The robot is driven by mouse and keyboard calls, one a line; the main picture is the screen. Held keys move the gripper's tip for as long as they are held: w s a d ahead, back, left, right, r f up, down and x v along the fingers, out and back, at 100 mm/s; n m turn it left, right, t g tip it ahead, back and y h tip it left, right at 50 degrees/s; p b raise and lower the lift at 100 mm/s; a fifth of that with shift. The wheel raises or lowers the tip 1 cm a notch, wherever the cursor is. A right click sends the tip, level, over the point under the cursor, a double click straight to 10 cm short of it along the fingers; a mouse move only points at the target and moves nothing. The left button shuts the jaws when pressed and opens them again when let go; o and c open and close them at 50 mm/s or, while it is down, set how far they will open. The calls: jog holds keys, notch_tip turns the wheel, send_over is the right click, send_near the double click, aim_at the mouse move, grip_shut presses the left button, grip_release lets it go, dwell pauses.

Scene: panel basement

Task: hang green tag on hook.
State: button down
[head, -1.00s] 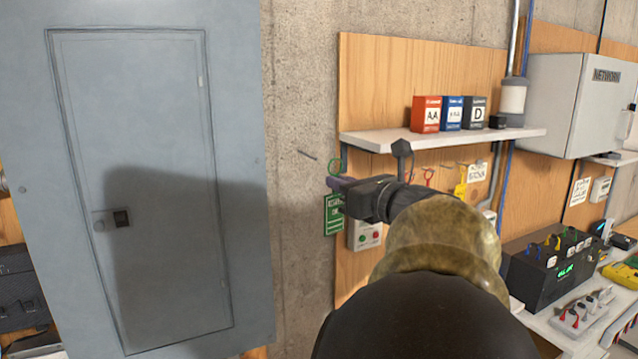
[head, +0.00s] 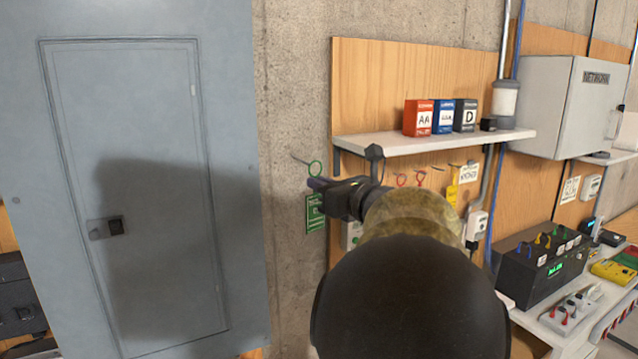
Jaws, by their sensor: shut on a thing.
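The green tag (head: 316,213) with white print hangs below my gripper (head: 318,184) at the middle of the head view. My gripper is shut on it near the base of its green wire loop (head: 315,168), which stands up above the purple-grey fingertips. The hook (head: 300,160) is a thin dark peg on the bare concrete wall, left of the wooden board. Its end meets the upper left edge of the loop in the picture. I cannot tell whether it passes through the loop. My arm hides part of the board behind.
A grey panel cabinet (head: 140,190) stands at left. A white shelf (head: 430,141) with several battery boxes is above right. Red loops and a yellow tag (head: 452,196) hang under it. A workbench with devices is at lower right.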

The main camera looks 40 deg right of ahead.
jog(key=shift+w+d+f, duration=0.15)
jog(key=shift+w+d, duration=0.05)
jog(key=shift+w, duration=0.55)
jog(key=shift+w+d+f, duration=0.2)
jog(key=shift+w, duration=0.6)
jog(key=shift+w+d+f, duration=0.15)
jog(key=shift+w+d, duration=0.05)
jog(key=shift+w, duration=0.55)
jog(key=c, duration=1.5)
grip_release()
